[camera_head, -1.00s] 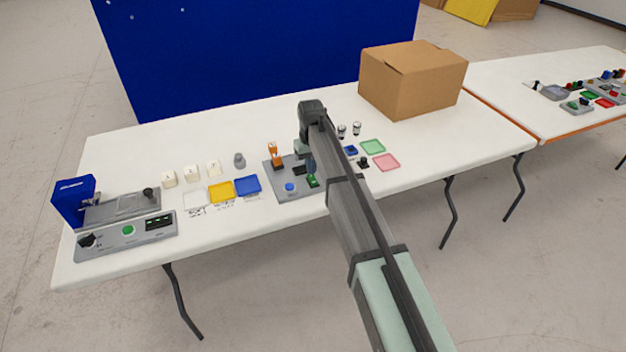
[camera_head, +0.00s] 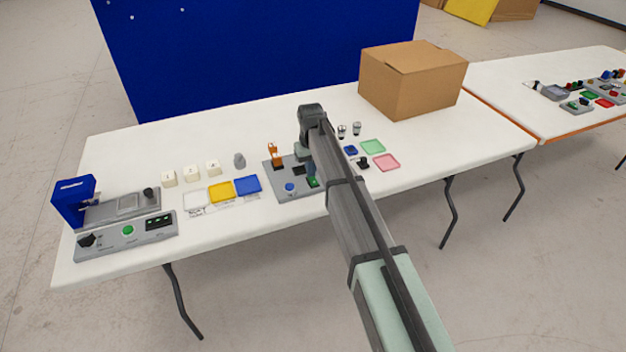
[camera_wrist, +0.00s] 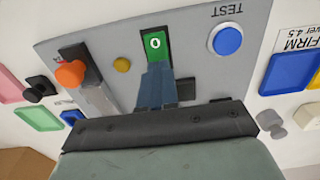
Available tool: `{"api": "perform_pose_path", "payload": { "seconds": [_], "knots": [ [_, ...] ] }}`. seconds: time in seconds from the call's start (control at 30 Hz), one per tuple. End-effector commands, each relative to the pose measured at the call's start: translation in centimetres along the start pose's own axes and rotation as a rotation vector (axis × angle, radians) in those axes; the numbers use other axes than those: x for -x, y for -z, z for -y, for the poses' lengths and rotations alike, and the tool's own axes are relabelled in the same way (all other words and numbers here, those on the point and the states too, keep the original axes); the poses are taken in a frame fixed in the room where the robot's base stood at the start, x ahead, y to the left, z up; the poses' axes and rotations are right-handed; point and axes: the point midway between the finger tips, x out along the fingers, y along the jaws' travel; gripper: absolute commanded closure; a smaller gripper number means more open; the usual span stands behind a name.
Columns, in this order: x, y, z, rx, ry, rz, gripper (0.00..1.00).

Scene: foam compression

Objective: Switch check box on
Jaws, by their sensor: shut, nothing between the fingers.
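The check box is a grey panel (camera_head: 281,193) on the table, and it fills much of the wrist view (camera_wrist: 195,38). A green rocker switch (camera_wrist: 154,42) marked with a white O sits on it, also visible in the head view (camera_head: 313,182). A blue button (camera_wrist: 228,39) labelled TEST is to its right in the wrist view, an orange-tipped lever (camera_wrist: 70,74) to its left. My gripper (camera_wrist: 157,67) is shut and empty, its fingertips at the switch's near edge; whether they touch it I cannot tell. The fingers hide part of the panel.
Blue (camera_head: 247,185) and yellow (camera_head: 221,192) trays lie left of the panel. A grey device with a green button (camera_head: 128,230) stands at the far left. A cardboard box (camera_head: 413,80) is at the back right. Green (camera_head: 372,147) and pink (camera_head: 386,162) trays lie on the right.

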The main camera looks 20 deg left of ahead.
Motion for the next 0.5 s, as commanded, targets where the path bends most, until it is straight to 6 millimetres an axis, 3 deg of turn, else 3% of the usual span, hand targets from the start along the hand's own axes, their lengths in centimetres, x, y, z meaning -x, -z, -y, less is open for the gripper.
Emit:
{"api": "perform_pose_path", "payload": {
  "seconds": [0.5],
  "knots": [
    [-0.43,-0.04,0.0,0.0,0.0,0.001,1.0]
  ]
}}
